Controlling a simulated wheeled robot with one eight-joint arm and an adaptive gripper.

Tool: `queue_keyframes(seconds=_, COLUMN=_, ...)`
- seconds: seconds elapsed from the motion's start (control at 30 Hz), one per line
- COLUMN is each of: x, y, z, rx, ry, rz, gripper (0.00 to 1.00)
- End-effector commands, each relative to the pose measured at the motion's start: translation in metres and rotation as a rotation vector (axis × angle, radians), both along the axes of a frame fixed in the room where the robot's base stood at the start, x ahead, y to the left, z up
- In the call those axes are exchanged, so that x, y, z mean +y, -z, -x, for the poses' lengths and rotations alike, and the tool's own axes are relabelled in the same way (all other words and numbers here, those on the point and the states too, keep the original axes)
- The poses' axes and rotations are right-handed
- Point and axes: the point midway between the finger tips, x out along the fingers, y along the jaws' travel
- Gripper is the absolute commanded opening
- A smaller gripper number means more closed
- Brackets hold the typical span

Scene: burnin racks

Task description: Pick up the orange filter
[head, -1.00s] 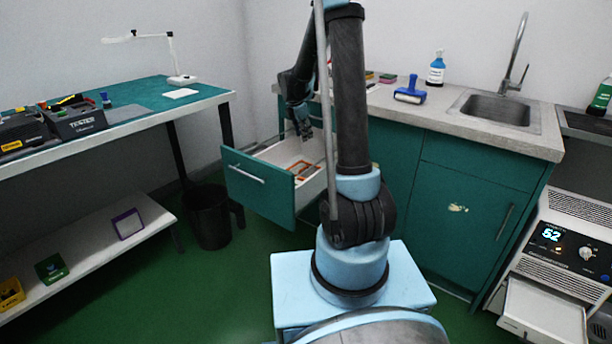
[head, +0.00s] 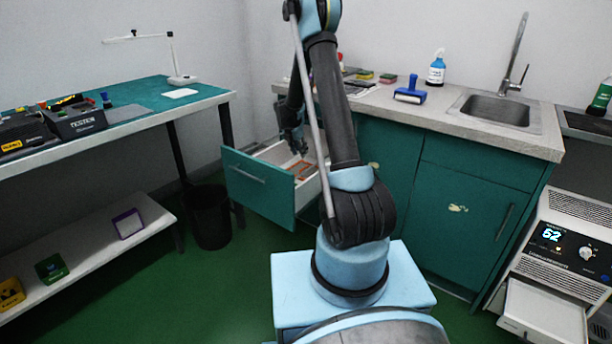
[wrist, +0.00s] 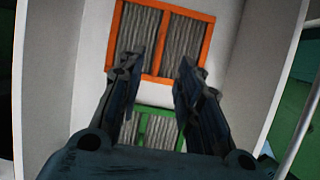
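The orange filter (wrist: 161,38) lies in the open drawer (head: 259,181). In the wrist view it is an orange rectangular frame with grey pleated panels and a middle bar. In the head view it is a small orange shape (head: 303,170) inside the drawer. My gripper (wrist: 160,62) is open, its two fingers pointing at the near edge of the orange frame. The fingertips overlap that edge in the picture; I cannot tell whether they touch it. A green-framed filter (wrist: 158,128) lies nearer, between the fingers and partly hidden by my gripper.
The drawer's pale side walls (wrist: 262,60) stand close on both sides. The counter (head: 460,128) with a sink is above and to the right. A black bin (head: 209,217) stands left of the drawer, below the teal workbench (head: 140,95).

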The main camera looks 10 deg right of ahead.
Motion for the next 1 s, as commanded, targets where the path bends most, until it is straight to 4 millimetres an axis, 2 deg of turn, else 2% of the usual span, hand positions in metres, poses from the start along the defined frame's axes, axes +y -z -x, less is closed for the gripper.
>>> queue_keyframes(seconds=0.2, x=-0.010, y=0.031, z=-0.009, rx=-0.001, ry=0.002, rz=-0.001, gripper=0.32)
queue_keyframes(seconds=0.4, x=-0.016, y=0.053, z=-0.016, rx=0.000, ry=0.001, rz=0.000, gripper=0.32)
queue_keyframes(seconds=0.77, x=-0.022, y=0.067, z=-0.021, rx=-0.001, ry=0.002, rz=-0.001, gripper=0.32)
queue_keyframes(seconds=1.0, x=-0.032, y=0.093, z=-0.029, rx=-0.001, ry=0.002, rz=0.000, gripper=0.32)
